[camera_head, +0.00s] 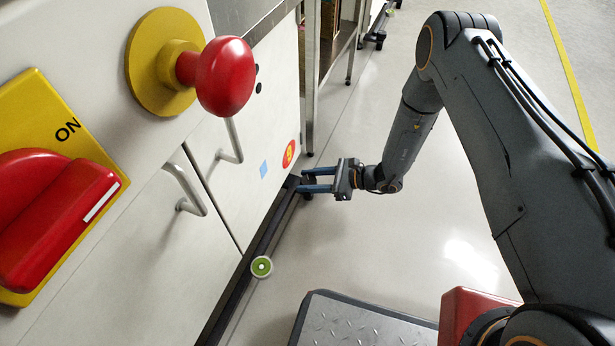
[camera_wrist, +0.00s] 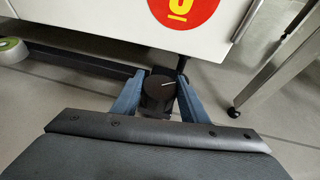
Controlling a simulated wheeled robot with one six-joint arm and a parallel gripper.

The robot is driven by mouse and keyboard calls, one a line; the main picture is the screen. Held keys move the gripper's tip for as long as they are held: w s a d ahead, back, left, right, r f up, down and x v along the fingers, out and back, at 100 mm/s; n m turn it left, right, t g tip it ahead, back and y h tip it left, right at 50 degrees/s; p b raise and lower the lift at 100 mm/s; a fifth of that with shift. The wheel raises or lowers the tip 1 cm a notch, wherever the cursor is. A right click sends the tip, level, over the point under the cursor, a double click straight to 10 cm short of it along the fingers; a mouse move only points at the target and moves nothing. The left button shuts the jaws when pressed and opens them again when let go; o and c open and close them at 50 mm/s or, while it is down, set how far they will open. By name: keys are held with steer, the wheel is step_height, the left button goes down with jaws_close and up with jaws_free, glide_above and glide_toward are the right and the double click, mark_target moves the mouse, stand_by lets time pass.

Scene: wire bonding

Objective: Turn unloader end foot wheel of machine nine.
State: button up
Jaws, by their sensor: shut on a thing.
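The foot wheel (camera_wrist: 158,88) is a dark round knob with a white line on its top, low at the corner of the white machine. In the wrist view it sits between the two blue fingers of my gripper (camera_wrist: 158,96), which are shut on it from both sides. In the head view my gripper (camera_head: 317,180) reaches in at the base of the machine (camera_head: 225,150), close to the floor. The wheel is mostly hidden there by the fingers and the machine's dark base rail.
A green-and-white round piece (camera_head: 261,267) sits along the dark base rail (camera_head: 258,247). A red round label (camera_head: 289,153) is above my gripper. A metal-legged table (camera_head: 309,80) stands just beyond the corner.

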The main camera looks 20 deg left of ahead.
steer(key=shift+m+t+p, duration=0.5)
steer(key=shift+t+p, duration=0.1)
steer(key=o, duration=1)
steer(key=shift+o, duration=0.2)
steer(key=shift+d, duration=0.1)
steer(key=p+v, duration=0.3)
steer(key=v, duration=0.4)
steer(key=shift+d+r, duration=0.2)
steer(key=shift+d, duration=0.1)
